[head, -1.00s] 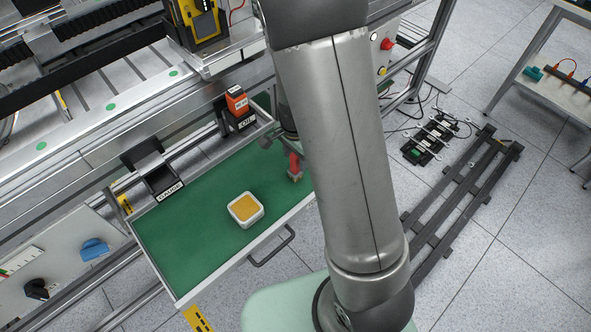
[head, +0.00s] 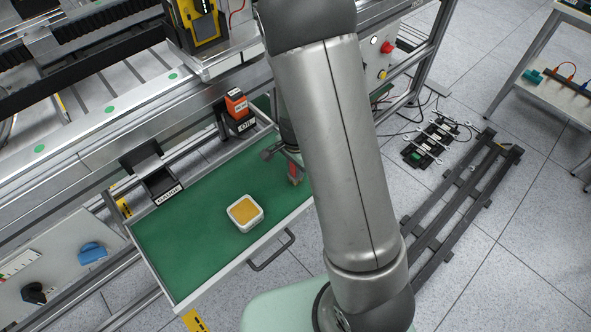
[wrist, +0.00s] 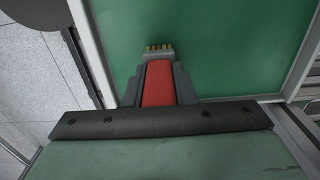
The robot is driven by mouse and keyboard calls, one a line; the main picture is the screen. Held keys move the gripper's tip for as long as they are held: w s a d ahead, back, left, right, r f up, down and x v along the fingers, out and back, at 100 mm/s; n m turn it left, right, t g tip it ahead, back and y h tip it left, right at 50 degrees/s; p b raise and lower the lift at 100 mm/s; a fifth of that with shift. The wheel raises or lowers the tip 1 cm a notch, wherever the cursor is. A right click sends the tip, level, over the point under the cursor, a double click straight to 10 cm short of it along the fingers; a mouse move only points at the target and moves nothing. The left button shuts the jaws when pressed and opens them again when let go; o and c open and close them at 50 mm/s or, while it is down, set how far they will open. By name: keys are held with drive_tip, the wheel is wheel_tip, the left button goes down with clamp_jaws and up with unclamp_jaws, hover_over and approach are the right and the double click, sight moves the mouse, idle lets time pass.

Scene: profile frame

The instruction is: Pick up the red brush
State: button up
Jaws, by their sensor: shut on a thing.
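The red brush (wrist: 158,84) shows in the wrist view, with a red handle and a tan bristle end pointing up the picture. My gripper (wrist: 157,78) is shut on it, with a dark finger on each side of the red handle. In the head view the brush (head: 295,172) is a small red piece at the right end of the green drawer (head: 195,215), mostly hidden by my arm. The gripper is partly hidden there too. I cannot tell whether the brush touches the drawer floor.
A white box with a yellow top (head: 244,212) sits in the drawer. An orange and black item stands in the OIL holder (head: 239,122) at the back. A GAUGE holder (head: 160,183) is at the left. The drawer's front wall and handle (head: 272,251) are close.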

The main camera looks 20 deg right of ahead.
drive_tip(key=shift+r, duration=0.4)
wheel_tip(320, 180, up, 2)
drive_tip(key=shift+r+p, duration=0.2)
drive_tip(key=shift+p, duration=0.15)
drive_tip(key=s+d+r, duration=0.2)
drive_tip(key=d+r, duration=0.3)
drive_tip(key=d, duration=0.1)
drive_tip(key=s+d+r, duration=0.2)
drive_tip(key=d+r, duration=0.2)
drive_tip(key=d, duration=0.3)
drive_tip(key=shift+s+d+r, duration=0.15)
drive_tip(key=shift+s+r, duration=0.15)
drive_tip(key=shift+r, duration=0.05)
idle(1.1)
